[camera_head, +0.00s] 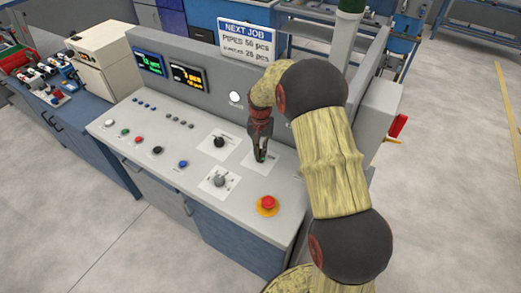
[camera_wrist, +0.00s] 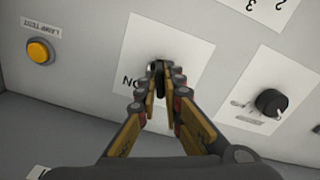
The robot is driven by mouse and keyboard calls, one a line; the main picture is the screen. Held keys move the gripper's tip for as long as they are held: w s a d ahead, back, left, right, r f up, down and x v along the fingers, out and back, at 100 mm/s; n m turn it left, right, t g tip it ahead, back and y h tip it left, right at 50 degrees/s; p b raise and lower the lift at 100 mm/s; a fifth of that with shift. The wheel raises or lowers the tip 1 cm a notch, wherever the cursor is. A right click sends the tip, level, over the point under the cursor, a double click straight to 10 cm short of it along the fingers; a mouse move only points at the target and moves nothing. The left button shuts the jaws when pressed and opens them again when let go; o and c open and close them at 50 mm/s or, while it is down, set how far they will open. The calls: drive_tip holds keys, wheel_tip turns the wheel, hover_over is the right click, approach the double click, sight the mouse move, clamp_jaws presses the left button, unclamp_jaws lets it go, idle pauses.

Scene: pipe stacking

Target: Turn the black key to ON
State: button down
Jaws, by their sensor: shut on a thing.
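The black key (camera_wrist: 157,68) stands in a white label plate (camera_wrist: 139,44) on the control panel, with the letters "ON" partly showing to its left in the wrist view. My gripper (camera_wrist: 158,84) is shut on the key, a fingertip on each side of it. The fingers hide most of the key and part of the label. In the head view my gripper (camera_head: 261,155) points down at the right part of the panel, over the same label plate. The key itself is hidden there by the fingers.
A black knob (camera_wrist: 271,102) on its own label is close to my gripper. A yellow lamp test button (camera_wrist: 39,51) sits on the other side. A red emergency button (camera_head: 268,203), a grey selector (camera_head: 219,181) and a black dial (camera_head: 219,142) stand on the panel (camera_head: 150,120).

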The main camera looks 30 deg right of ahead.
drive_tip(key=m+p, duration=0.2)
drive_tip(key=m, duration=0.4)
drive_tip(key=shift+m, duration=0.3)
drive_tip(key=m+p, duration=0.1)
drive_tip(key=m, duration=0.2)
drive_tip(key=shift+m, duration=1.8)
drive_tip(key=c, duration=1.9)
unclamp_jaws()
wheel_tip(320, 180, up, 12)
